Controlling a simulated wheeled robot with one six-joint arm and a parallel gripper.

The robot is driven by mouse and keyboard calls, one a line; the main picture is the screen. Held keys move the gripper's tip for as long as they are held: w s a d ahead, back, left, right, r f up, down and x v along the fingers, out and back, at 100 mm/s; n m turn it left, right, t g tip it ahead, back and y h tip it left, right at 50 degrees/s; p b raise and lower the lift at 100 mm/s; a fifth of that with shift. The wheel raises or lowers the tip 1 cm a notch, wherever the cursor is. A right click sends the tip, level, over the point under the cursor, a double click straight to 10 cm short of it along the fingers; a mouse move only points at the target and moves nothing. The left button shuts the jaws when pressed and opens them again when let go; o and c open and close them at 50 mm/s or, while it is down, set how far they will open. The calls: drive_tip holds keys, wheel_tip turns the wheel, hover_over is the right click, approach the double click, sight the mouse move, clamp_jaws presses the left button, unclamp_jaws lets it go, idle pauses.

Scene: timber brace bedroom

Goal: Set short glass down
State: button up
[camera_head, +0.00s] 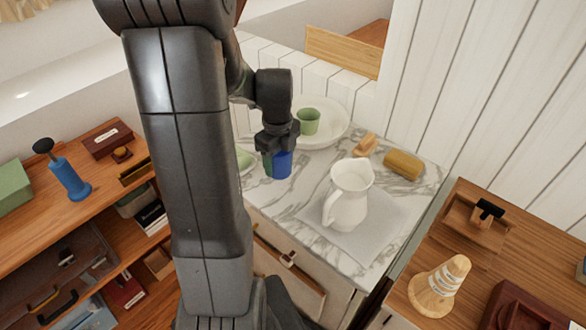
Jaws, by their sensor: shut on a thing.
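My gripper (277,144) points down over the left part of the marble counter (300,190). It is shut on a short blue glass (283,165), which is upright. The gripper and my arm hide the glass's top. I cannot tell whether its base touches the marble. A dark green strip (267,163) shows against the left side of the glass. I cannot tell whether it is a separate thing.
A white round dish (335,130) holding a green cup (308,121) is behind the gripper. A white pitcher (346,195) stands on a grey mat (370,238) to the right. A yellow sponge-like block (404,165) lies at the back right. My arm hides the counter's left side.

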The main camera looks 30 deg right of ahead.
drive_tip(key=shift+f, duration=2.85)
drive_tip(key=shift+f, duration=0.2)
drive_tip(key=o, duration=1.1)
drive_tip(key=shift+r, duration=0.1)
wheel_tip(320, 180, up, 12)
drive_tip(key=shift+r, duration=0.15)
